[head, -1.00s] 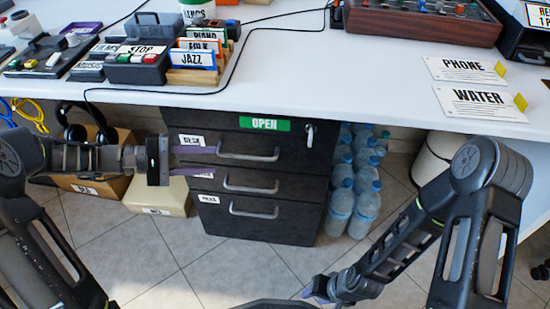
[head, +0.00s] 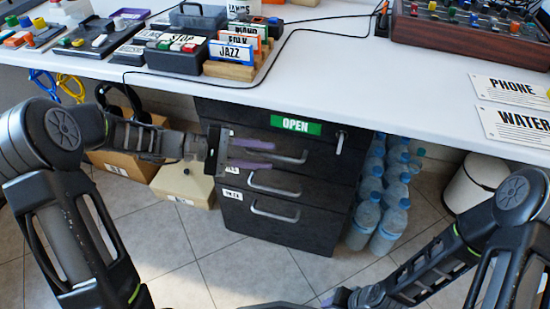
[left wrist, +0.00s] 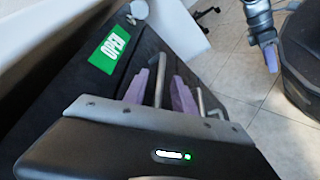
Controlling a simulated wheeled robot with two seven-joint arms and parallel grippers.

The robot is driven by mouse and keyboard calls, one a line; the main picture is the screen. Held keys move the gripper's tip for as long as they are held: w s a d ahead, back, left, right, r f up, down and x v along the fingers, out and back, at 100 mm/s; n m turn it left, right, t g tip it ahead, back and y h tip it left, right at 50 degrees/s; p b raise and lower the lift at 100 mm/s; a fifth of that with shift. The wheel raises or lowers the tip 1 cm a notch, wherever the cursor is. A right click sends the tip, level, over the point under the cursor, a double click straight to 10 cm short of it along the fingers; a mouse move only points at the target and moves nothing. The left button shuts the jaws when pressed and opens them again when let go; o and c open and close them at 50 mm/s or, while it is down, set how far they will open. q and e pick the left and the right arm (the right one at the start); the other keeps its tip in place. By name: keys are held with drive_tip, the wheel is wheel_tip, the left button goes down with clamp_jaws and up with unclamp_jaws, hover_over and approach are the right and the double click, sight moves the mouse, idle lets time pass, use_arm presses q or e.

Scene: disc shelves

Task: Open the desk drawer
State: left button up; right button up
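The dark drawer unit (head: 330,185) stands under the white desk, with three drawers and grey bar handles. A green OPEN label (head: 296,125) is above the top drawer handle (head: 290,158). All drawers look closed. My left gripper (head: 273,155) is in front of the top drawer with its purple fingers apart, one above and one below the handle's left part. In the left wrist view the handle bar (left wrist: 160,78) shows between the two fingers, with gaps beside it. My right gripper (head: 340,298) is low at the bottom edge, and its fingers are unclear.
Water bottles (head: 378,205) stand right of the drawers and a white bin (head: 472,185) farther right. Boxes (head: 183,185) are on the floor at left. The desk top (head: 380,85) overhangs the drawers. The tiled floor in front is clear.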

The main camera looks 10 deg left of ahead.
sight(269, 156)
use_arm(q)
drive_tip(key=shift+b+x, duration=0.35)
drive_tip(key=shift+x, duration=1.35)
drive_tip(key=shift+c, duration=0.3)
clamp_jaws()
